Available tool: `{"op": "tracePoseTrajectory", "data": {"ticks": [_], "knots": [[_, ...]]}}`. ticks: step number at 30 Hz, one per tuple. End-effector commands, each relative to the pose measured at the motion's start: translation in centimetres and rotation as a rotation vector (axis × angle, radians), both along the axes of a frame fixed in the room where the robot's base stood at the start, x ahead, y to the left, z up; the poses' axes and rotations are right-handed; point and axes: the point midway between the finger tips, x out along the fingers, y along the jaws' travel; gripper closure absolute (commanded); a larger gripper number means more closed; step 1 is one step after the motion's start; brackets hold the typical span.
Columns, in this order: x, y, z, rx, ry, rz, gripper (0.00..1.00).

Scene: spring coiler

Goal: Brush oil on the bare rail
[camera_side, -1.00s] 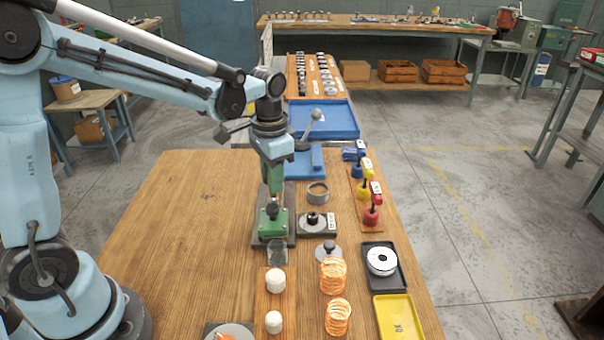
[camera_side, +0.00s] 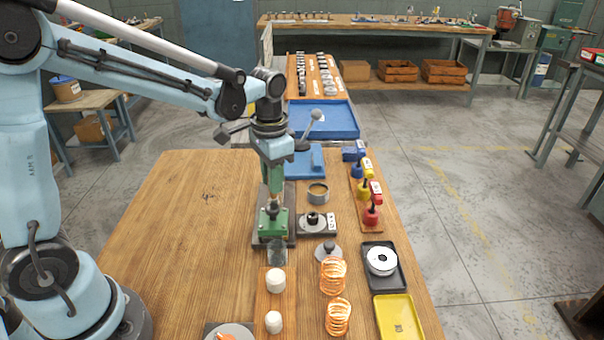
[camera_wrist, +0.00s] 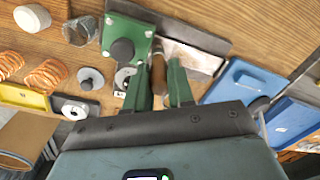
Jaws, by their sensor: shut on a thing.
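My gripper (camera_side: 272,178) hangs over the green coiler block (camera_side: 272,218) on its dark base. In the wrist view my two green fingers (camera_wrist: 159,88) are shut on the brown handle of a brush (camera_wrist: 158,72), which points toward the green block (camera_wrist: 127,41). The brush's bristles are hidden, so I cannot tell whether they touch anything. A pale metal strip (camera_wrist: 192,56), which looks like the rail, lies on the dark base beside the block. Whether it has oil on it is unclear. A small round pot (camera_side: 318,193) stands right of the coiler.
Orange coil springs (camera_side: 333,275), white knobs (camera_side: 275,281), a glass cup (camera_side: 277,252) and a yellow tray (camera_side: 398,317) are in front. Red, yellow and blue bottles (camera_side: 371,214) stand at right. Blue trays (camera_side: 323,120) lie behind. The left of the table (camera_side: 190,225) is clear.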

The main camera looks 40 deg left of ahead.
Motion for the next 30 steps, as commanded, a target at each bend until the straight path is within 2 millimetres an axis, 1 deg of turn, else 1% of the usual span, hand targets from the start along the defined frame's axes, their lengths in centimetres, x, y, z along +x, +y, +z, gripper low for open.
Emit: {"op": "tracePoseTrajectory", "data": {"ticks": [18,30], "knots": [[0.02,0.0,-0.84,0.0,0.0,0.0,1.0],[0.34,0.33,-0.81,0.0,0.0,0.0,1.0]]}}
